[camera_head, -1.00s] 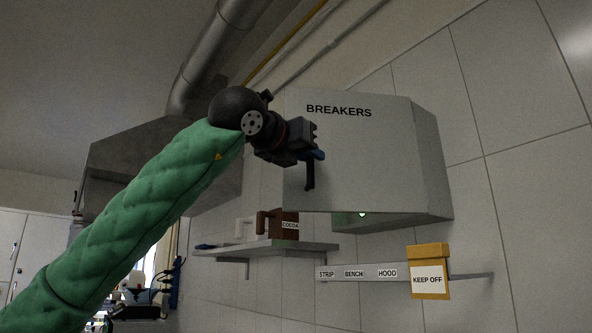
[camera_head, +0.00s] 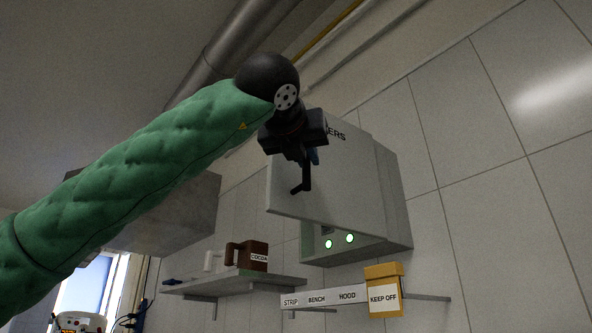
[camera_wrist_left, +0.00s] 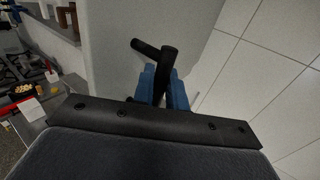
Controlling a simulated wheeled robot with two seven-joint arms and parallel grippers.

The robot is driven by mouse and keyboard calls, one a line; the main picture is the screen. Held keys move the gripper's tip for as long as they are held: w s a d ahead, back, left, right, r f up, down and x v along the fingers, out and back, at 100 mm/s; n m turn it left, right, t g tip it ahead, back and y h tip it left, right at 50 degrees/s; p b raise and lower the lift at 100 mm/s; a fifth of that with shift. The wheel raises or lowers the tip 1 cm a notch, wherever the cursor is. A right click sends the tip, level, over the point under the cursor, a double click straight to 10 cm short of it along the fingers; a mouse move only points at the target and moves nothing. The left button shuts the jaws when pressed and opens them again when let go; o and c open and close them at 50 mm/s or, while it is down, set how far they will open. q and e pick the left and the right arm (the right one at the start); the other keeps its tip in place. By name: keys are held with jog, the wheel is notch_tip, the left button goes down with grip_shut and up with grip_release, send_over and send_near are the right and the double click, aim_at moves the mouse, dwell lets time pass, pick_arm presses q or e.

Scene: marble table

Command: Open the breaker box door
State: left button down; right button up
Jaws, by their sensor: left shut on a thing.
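The grey breaker box (camera_head: 397,205) is on the tiled wall, right of centre in the head view. Its door (camera_head: 340,185), with the lettering partly covered by my gripper, stands partly open. My left gripper (camera_head: 313,157) is shut on the black door handle (camera_head: 303,184), on the door's left part. In the left wrist view, the blue fingers (camera_wrist_left: 161,88) close around the handle (camera_wrist_left: 154,52) beside the pale door face (camera_wrist_left: 120,50). My right gripper is not in view.
A wall shelf (camera_head: 235,283) with a brown cocoa container (camera_head: 252,256) is below and left of the box. A yellow "KEEP OFF" box (camera_head: 384,290) sits at a labelled strip (camera_head: 333,299) below. A metal hood (camera_head: 150,215) stands left, behind my arm.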

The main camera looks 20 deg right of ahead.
pick_arm(q)
jog(key=s+d+n+t+y+b, duration=0.1)
jog(key=s+d+n+y+b, duration=0.1)
jog(key=s+d+b, duration=0.2)
jog(key=shift+s+d+t+y, duration=0.4)
jog(key=shift+s+d, duration=0.3)
jog(key=shift+s, duration=1)
jog(key=c, duration=1.5)
grip_release()
jog(key=shift+s, duration=0.1)
jog(key=b+v, duration=0.1)
jog(key=v, duration=0.6)
jog(key=shift+s+a, duration=0.15)
jog(key=shift+s, duration=0.2)
